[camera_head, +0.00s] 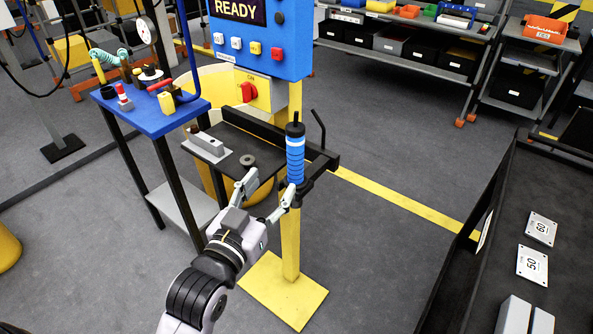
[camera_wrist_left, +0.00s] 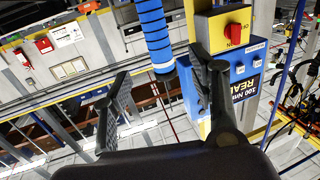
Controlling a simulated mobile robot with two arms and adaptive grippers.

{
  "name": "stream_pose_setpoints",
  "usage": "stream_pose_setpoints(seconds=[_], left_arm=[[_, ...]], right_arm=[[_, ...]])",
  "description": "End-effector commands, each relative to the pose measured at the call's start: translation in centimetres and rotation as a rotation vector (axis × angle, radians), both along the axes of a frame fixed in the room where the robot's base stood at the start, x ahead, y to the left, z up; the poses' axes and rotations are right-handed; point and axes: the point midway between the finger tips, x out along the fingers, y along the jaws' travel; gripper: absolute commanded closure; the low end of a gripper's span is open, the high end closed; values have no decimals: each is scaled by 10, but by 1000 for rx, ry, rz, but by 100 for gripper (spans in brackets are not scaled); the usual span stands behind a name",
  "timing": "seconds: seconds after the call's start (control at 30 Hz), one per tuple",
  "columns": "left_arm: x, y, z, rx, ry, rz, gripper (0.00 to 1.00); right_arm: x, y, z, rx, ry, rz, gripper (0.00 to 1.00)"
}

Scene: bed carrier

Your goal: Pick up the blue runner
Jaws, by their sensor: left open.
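The blue runner (camera_head: 295,155) is an upright blue ribbed cylinder with dark bands and a black top. It stands at the right end of a dark shelf on the yellow post. My left gripper (camera_head: 269,187) is open beside its lower part, with one finger left of it and one just below and in front. In the left wrist view the runner (camera_wrist_left: 156,32) shows above the gap between the open fingers (camera_wrist_left: 160,85), near the right finger. I cannot tell whether a finger touches it. My right gripper is not in view.
The dark shelf (camera_head: 235,143) carries a grey block (camera_head: 209,146) and a round dark piece (camera_head: 248,161). A blue control panel (camera_head: 262,35) stands above. A blue-topped table (camera_head: 150,108) with small items is at left. A black bench (camera_head: 560,225) is at right. Open floor lies between.

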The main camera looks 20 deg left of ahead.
Motion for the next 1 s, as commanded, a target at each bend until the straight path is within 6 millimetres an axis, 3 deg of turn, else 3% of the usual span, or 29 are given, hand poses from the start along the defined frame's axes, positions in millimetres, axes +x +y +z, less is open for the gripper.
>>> stream_pose_setpoints(seconds=[0.1,0.3,0.57,0.8,1.0], left_arm=[[28,-3,4,0,-1,0,46],[62,-6,2,0,-1,0,46],[82,-8,2,0,0,0,46],[116,-14,0,0,0,0,46],[124,-14,-2,0,2,1,46]], right_arm=[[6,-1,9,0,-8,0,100],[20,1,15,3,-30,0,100],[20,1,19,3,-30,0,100],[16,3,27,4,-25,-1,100],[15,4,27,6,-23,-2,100]])
